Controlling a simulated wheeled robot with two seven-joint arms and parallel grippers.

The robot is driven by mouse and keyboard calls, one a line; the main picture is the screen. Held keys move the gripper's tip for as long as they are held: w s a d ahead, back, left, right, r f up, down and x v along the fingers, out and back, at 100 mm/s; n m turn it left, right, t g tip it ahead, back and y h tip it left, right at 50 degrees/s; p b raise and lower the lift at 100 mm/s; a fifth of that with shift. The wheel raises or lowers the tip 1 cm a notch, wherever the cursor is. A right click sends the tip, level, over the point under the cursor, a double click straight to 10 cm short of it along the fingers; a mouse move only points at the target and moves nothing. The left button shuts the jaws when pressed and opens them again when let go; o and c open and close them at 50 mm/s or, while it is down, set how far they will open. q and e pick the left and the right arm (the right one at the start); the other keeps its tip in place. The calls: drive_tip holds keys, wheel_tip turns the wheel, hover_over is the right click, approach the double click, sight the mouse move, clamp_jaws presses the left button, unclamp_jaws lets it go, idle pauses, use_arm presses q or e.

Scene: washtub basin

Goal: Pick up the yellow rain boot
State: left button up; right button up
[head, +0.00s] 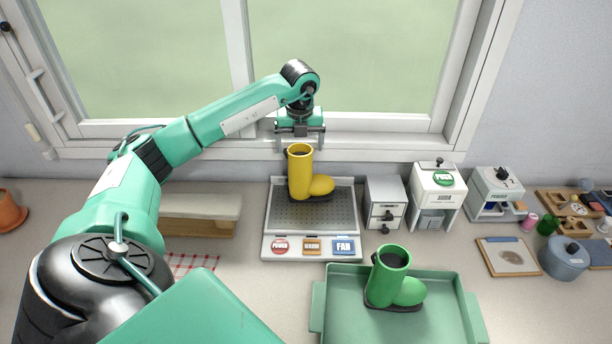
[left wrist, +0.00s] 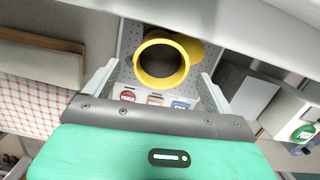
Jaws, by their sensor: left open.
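The yellow rain boot (head: 300,176) stands upright on a grey perforated drying stand (head: 342,213), its toe pointing right. My left gripper (head: 300,146) is above the boot's open top, with its jaws open and pointing down. In the left wrist view, the boot's round yellow rim (left wrist: 161,82) lies between the two spread fingers of my left gripper (left wrist: 156,88), with a gap at each side. Whether the fingertips are level with the rim is hard to tell. My right gripper is not in view.
A green boot (head: 384,278) stands in a green tray (head: 455,300) in front. A small drawer cabinet (head: 385,196) and a white machine (head: 432,196) stand right of the stand. A wooden-based block (head: 200,208) is at left. The window (head: 350,60) is behind.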

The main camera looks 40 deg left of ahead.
sight(300, 163)
use_arm(q)
drive_tip(key=shift+w+a+f, duration=0.1)
drive_tip(key=shift+f, duration=0.6)
drive_tip(key=shift+w+f, duration=0.1)
drive_tip(key=shift+f, duration=0.35)
drive_tip(key=shift+f+p, duration=0.2)
drive_tip(key=shift+p, duration=0.3)
drive_tip(key=f, duration=0.1)
drive_tip(key=f+p, duration=0.2)
drive_tip(key=f, duration=0.1)
drive_tip(key=shift+w+a, duration=0.1)
drive_tip(key=shift+a, duration=0.15)
drive_tip(key=shift+f, duration=0.3)
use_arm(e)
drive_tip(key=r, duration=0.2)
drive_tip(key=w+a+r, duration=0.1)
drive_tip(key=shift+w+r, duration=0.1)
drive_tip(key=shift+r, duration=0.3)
use_arm(q)
drive_tip(key=shift+c, duration=0.9)
drive_tip(key=c, duration=1.4)
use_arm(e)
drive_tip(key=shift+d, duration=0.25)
